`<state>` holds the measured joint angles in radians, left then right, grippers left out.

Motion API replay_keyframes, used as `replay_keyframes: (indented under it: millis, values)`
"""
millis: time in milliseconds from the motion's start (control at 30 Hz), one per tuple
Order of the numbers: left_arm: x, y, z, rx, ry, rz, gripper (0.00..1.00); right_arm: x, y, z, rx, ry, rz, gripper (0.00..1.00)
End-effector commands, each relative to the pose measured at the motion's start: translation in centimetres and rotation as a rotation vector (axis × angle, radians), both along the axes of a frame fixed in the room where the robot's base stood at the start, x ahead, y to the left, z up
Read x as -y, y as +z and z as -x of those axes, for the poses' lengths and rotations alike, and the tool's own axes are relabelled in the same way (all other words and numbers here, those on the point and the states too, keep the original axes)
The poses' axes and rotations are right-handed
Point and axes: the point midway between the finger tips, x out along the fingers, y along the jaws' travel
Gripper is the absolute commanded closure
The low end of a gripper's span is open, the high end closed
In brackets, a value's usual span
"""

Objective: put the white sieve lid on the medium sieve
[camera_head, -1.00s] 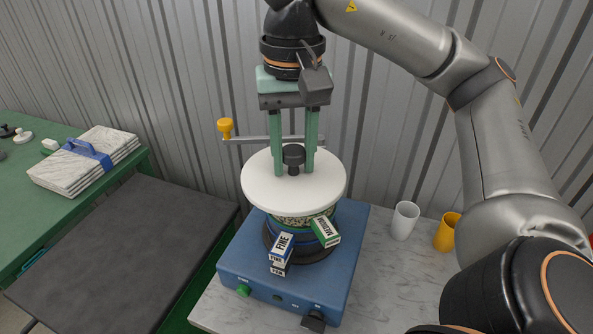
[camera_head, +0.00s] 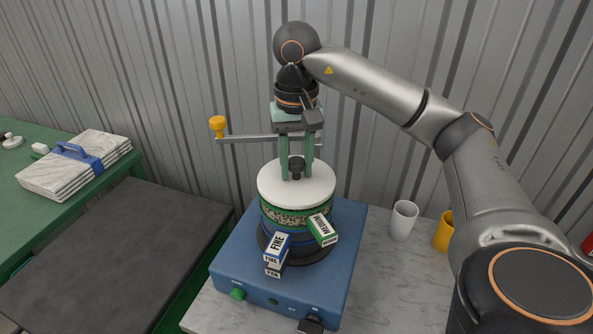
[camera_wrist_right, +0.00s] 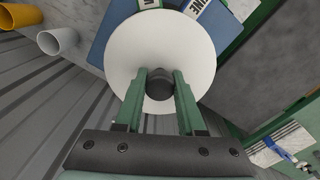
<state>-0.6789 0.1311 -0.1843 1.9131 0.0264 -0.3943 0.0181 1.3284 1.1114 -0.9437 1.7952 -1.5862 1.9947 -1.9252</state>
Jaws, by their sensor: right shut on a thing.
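The white sieve lid (camera_head: 318,190) is a round disc with a black knob on top. My right gripper (camera_head: 297,178) points down from above and is shut on the knob; the right wrist view also shows the fingers around the knob (camera_wrist_right: 159,88). The lid is right over the medium sieve (camera_head: 290,217), which has a green rim and a green MEDIUM label. I cannot tell whether the lid touches its rim. Below it are the blue FINE sieve (camera_head: 277,244) and the pan, stacked on a blue shaker base (camera_head: 236,262). My left gripper is not in view.
A white cup (camera_head: 403,220) and a yellow cup (camera_head: 443,232) stand right of the shaker on the marble top. A horizontal bar with a yellow knob (camera_head: 217,124) runs behind the gripper. Strapped white slabs (camera_head: 62,178) lie on the green table at left.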

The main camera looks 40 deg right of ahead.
Motion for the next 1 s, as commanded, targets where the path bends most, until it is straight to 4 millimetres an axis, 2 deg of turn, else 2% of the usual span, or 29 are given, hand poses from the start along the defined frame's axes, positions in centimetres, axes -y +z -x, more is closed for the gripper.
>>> replay_keyframes:
  millis: [433, 467, 500, 733, 1000]
  values:
    - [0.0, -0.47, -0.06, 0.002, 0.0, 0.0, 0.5, -0.01, -0.87, 0.01, 0.002, -0.001, 0.0, 1.0]
    - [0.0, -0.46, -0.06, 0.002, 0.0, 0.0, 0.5, -0.01, -0.87, 0.01, 0.002, -0.001, 0.0, 0.61]
    - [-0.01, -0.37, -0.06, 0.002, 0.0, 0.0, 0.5, -0.01, -0.77, 0.01, 0.002, -0.001, 0.0, 0.56]
    - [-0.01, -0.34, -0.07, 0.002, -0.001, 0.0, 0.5, -0.01, -0.76, 0.01, 0.002, -0.001, 0.0, 0.32]
    - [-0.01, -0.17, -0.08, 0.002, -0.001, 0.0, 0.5, -0.01, -0.54, 0.0, 0.002, -0.001, 0.0, 0.32]
